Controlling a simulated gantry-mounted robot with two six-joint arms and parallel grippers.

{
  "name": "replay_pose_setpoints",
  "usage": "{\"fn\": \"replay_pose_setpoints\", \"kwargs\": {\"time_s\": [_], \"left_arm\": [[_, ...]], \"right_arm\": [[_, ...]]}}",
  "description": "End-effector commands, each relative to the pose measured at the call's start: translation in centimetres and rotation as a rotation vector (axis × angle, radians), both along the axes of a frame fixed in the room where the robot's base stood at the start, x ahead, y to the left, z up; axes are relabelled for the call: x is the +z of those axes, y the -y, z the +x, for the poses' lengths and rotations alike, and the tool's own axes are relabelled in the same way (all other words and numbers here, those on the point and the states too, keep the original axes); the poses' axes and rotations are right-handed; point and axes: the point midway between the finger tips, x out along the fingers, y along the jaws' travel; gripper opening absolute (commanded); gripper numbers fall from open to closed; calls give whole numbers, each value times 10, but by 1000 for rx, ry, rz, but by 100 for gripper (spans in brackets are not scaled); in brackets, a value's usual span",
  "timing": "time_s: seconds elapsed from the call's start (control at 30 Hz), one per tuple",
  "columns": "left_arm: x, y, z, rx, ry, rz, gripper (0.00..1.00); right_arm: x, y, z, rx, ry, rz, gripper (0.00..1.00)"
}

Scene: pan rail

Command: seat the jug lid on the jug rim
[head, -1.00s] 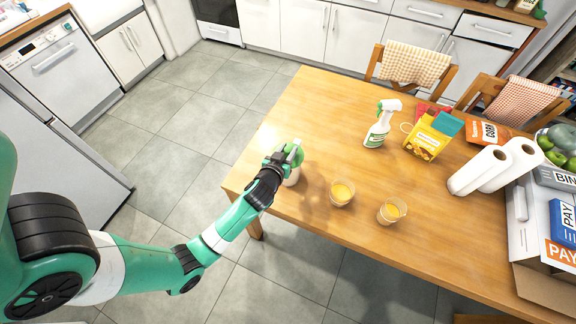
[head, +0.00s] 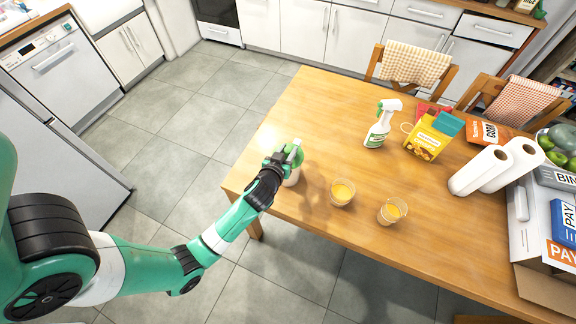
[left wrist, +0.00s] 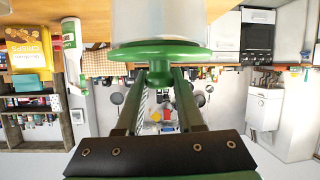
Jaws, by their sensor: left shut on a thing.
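The green jug lid (left wrist: 160,52) is a round disc with a knob, and my left gripper (left wrist: 159,78) is shut on that knob. The left wrist view is upside down, so the clear jug (left wrist: 160,20) shows above the lid. The lid lies level across the jug's mouth and looks in contact with it or very close. I cannot tell whether it sits fully down all round. In the head view the left gripper (head: 284,158) is over the jug (head: 292,178) at the table's left end and hides most of it. My right gripper is not seen.
Two glasses of orange drink (head: 342,193) (head: 391,211) stand right of the jug on the wooden table (head: 300,220). A spray bottle (head: 380,125), a yellow box (head: 431,137) and paper rolls (head: 480,170) stand farther right. The table behind the jug is clear.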

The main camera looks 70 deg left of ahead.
Motion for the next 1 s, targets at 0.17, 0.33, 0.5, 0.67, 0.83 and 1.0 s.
{"fn": "replay_pose_setpoints", "kwargs": {"time_s": [0.17,0.33,0.5,0.67,0.83,1.0], "left_arm": [[-3,0,0,0,0,0,0],[-6,0,0,0,0,0,0],[-7,0,0,0,0,0,0],[-7,0,0,0,-1,-1,0],[-7,0,0,1,-2,-1,0],[-8,1,-1,1,-2,-2,0]], "right_arm": [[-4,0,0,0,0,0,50],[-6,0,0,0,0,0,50],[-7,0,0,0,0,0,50],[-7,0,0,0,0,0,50],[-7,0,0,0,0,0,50],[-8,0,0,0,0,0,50]]}}
